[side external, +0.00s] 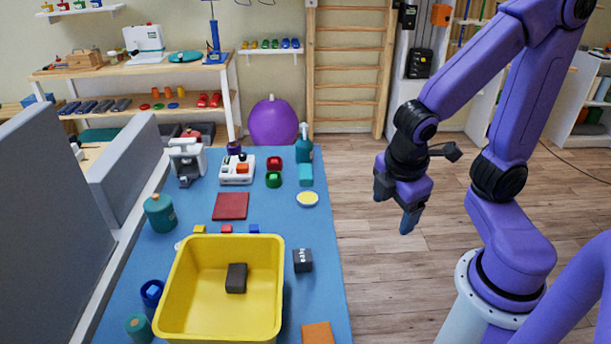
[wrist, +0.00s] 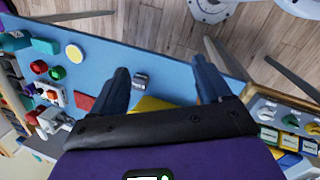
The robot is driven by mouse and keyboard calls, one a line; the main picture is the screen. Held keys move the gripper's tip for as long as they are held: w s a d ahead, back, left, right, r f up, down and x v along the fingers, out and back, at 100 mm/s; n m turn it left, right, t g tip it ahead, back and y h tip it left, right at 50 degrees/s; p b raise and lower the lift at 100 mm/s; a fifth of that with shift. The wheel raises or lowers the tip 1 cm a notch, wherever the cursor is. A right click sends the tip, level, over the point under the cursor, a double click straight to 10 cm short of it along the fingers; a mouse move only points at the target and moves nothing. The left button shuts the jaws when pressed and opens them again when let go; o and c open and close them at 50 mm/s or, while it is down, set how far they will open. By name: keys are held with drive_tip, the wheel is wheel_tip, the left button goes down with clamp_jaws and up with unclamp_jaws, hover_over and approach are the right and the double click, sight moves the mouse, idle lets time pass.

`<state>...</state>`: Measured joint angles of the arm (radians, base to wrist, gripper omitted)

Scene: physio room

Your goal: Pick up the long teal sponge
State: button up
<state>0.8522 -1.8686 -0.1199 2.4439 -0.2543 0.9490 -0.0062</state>
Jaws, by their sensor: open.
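The teal sponge (side external: 305,174) is a small teal block lying on the blue table top near its far right corner, just in front of a teal spray bottle (side external: 304,148). In the wrist view the sponge (wrist: 45,46) shows at the upper left as an elongated teal block beside the bottle (wrist: 14,41). My gripper (side external: 396,205) is open and empty, raised in the air off the right side of the table, apart from the sponge. In the wrist view its two fingers (wrist: 162,72) are spread wide with nothing between them.
A yellow bin (side external: 172,295) holding a dark block (side external: 236,278) fills the near table. Grey partitions (side external: 130,178) line the left.

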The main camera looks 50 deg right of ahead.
drive_tip(key=w+d+f+n+t+h, duration=0.2)
drive_tip(key=w+d+f+n+h, duration=0.15)
drive_tip(key=w, duration=0.65)
drive_tip(key=w+d+f+n+t+h, duration=0.2)
drive_tip(key=w+d+f+n+h, duration=0.15)
drive_tip(key=w, duration=0.65)
drive_tip(key=n+t, duration=0.4)
drive_tip(key=n, duration=0.2)
approach(305, 170)
drive_tip(key=shift+w+d+f, duration=0.15)
drive_tip(key=shift+d+f, duration=0.05)
drive_tip(key=shift+d, duration=0.2)
drive_tip(key=shift+w+d+f, duration=0.2)
drive_tip(key=shift+d, duration=0.25)
drive_tip(key=shift+a+x, duration=0.2)
drive_tip(key=shift+x, duration=2.55)
drive_tip(key=shift+w+f, duration=0.1)
drive_tip(key=shift+w, duration=0.05)
drive_tip(key=c, duration=1)
drive_tip(key=shift+c, duration=0.2)
